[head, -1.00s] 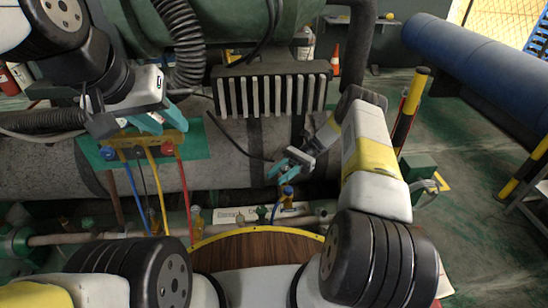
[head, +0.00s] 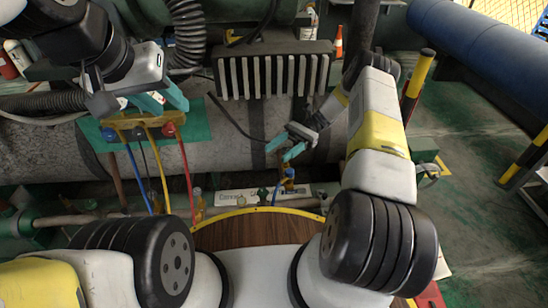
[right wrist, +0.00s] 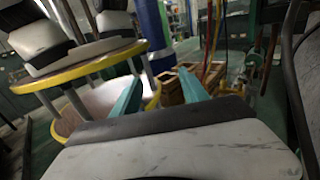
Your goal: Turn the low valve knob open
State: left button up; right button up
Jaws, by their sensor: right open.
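A yellow manifold (head: 150,121) sits on a green panel in front of the big grey pipe in the head view. Its blue knob (head: 108,133) is at the left and its red knob (head: 168,130) at the right. My left gripper (head: 162,105) is just above the manifold, its teal fingers apart with nothing seen between them; I cannot tell if they touch it. My right gripper (head: 283,149) is open and empty, above a blue-topped brass fitting (head: 290,175). In the right wrist view its teal fingers (right wrist: 160,90) are spread wide.
Blue, yellow and red hoses (head: 184,170) hang from the manifold. A finned grey block (head: 272,72) is behind the right gripper. A white label (head: 235,197) and a brass fitting (head: 198,195) are low in front. Green floor (head: 470,200) is open at the right.

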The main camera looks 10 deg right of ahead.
jog(key=s+a+r, duration=0.1)
jog(key=s+a, duration=0.1)
jog(key=s, duration=1.3)
jog(key=shift+a, duration=0.25)
jog(key=shift+r, duration=0.1)
